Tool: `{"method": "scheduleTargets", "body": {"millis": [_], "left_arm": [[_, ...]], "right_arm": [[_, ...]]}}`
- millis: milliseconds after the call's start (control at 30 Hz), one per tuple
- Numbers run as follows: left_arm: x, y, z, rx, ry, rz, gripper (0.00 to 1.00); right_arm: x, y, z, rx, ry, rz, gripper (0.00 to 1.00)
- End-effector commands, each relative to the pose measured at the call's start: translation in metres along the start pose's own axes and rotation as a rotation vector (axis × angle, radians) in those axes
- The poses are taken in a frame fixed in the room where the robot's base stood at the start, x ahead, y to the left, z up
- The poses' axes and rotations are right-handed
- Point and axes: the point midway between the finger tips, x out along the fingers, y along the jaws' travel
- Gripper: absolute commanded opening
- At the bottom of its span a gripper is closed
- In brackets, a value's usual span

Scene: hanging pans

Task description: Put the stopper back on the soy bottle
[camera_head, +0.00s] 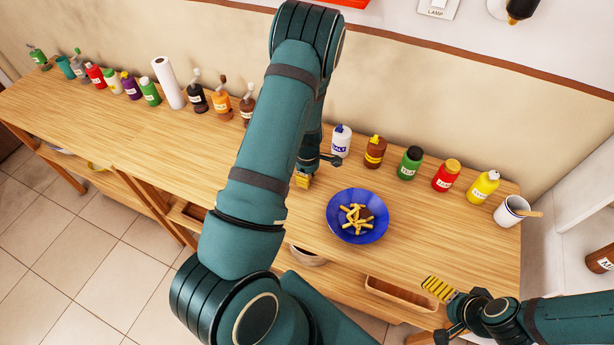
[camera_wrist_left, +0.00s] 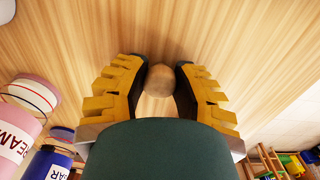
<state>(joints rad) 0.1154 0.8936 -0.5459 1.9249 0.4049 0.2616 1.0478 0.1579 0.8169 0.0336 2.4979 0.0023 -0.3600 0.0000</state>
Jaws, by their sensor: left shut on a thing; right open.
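My left gripper (camera_head: 303,180) is low over the table behind my left arm, left of the blue bowl. In the left wrist view its yellow-ridged fingers (camera_wrist_left: 160,82) are shut on a small round wooden piece (camera_wrist_left: 158,80), which looks like the stopper. A dark bottle (camera_head: 198,103), an orange bottle (camera_head: 221,105) and a brown bottle (camera_head: 247,112) stand left of my left arm. Their labels are too small to read, so I cannot tell which is the soy bottle. My right gripper (camera_head: 441,292) is open and empty at the table's front right.
A blue bowl (camera_head: 336,222) of food stands right of the left gripper. Several bottles, including a white one (camera_head: 341,141) and a yellow one (camera_head: 483,187), line the back edge, with a white cup (camera_head: 508,212) at the end. A paper roll (camera_head: 168,83) stands further left. The table front left is clear.

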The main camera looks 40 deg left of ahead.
Motion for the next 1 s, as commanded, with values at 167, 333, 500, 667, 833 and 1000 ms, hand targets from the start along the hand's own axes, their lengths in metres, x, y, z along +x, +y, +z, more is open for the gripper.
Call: {"method": "scheduleTargets", "body": {"millis": [167, 333, 500, 667, 833, 1000], "left_arm": [[-0.009, 0.001, 0.000, 0.001, 0.001, 0.001, 0.17], [-0.039, 0.002, 0.001, 0.003, 0.000, 0.005, 0.17], [-0.072, 0.001, 0.001, 0.002, 0.000, 0.003, 0.17], [-0.092, 0.001, 0.000, 0.001, 0.000, 0.003, 0.17], [-0.100, 0.000, 0.000, 0.001, 0.000, -0.001, 0.17], [-0.100, 0.000, 0.000, 0.000, 0.000, -0.001, 0.17]], "right_arm": [[-0.001, 0.000, 0.000, 0.000, 0.000, 0.000, 0.97], [-0.003, -0.001, -0.001, -0.001, 0.000, 0.000, 0.97], [-0.006, -0.003, -0.001, -0.001, -0.001, 0.000, 0.97], [-0.009, -0.004, -0.002, -0.002, -0.001, -0.001, 0.97], [-0.009, -0.004, -0.002, -0.002, -0.001, -0.001, 0.97], [-0.009, -0.004, -0.002, -0.002, -0.001, -0.001, 0.97]]}}
